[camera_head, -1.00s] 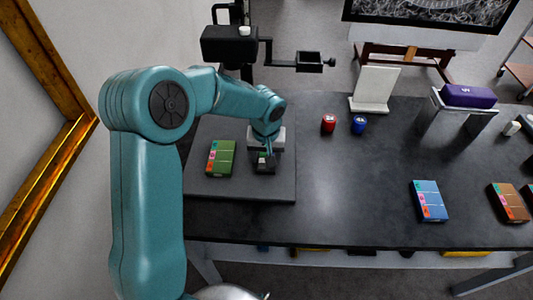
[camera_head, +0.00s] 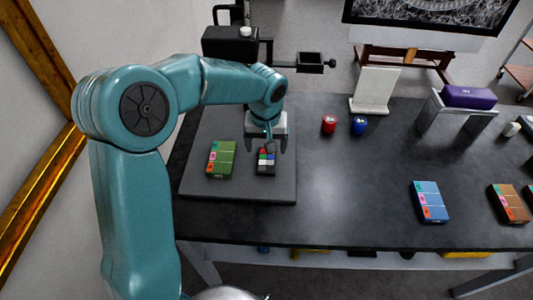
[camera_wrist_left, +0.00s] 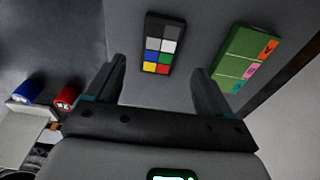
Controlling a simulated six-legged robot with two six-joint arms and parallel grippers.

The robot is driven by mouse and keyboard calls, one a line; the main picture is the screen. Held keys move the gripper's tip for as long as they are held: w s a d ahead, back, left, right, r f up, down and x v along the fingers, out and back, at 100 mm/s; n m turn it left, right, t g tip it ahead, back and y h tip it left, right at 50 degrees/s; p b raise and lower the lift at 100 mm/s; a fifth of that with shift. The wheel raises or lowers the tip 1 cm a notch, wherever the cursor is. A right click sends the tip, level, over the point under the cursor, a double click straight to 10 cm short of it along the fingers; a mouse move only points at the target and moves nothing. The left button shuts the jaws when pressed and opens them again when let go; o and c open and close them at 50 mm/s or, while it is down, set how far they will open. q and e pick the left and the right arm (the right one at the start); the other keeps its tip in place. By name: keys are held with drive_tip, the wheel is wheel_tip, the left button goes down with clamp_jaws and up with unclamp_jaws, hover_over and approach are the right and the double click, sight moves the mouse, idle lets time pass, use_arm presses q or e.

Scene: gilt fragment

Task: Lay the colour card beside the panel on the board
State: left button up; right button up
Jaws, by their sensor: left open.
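The colour card (camera_head: 265,168), dark with coloured and grey squares, lies flat on the grey board (camera_head: 235,192). It also shows in the left wrist view (camera_wrist_left: 162,45). The green panel (camera_head: 221,158), with coloured labels along one side, lies to its left on the same board, with a gap between them. In the left wrist view the green panel (camera_wrist_left: 244,56) is right of the card. My left gripper (camera_head: 268,147) is open and empty, just above the card's far end, its fingers apart on both sides. My right gripper is not in view.
Red (camera_head: 329,124) and blue (camera_head: 359,125) pots stand right of the board. A blue box (camera_head: 429,201) and a brown box (camera_head: 509,203) lie further right. A black stand (camera_head: 230,45) rises behind the board. The dark table (camera_head: 350,200) is clear in the middle.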

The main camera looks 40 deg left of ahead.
use_arm(q)
wheel_tip(320, 180, up, 6)
drive_tip(key=shift+s+d, duration=0.2)
drive_tip(key=shift+s, duration=0.1)
drive_tip(key=shift+w+f, duration=0.1)
idle(0.4)
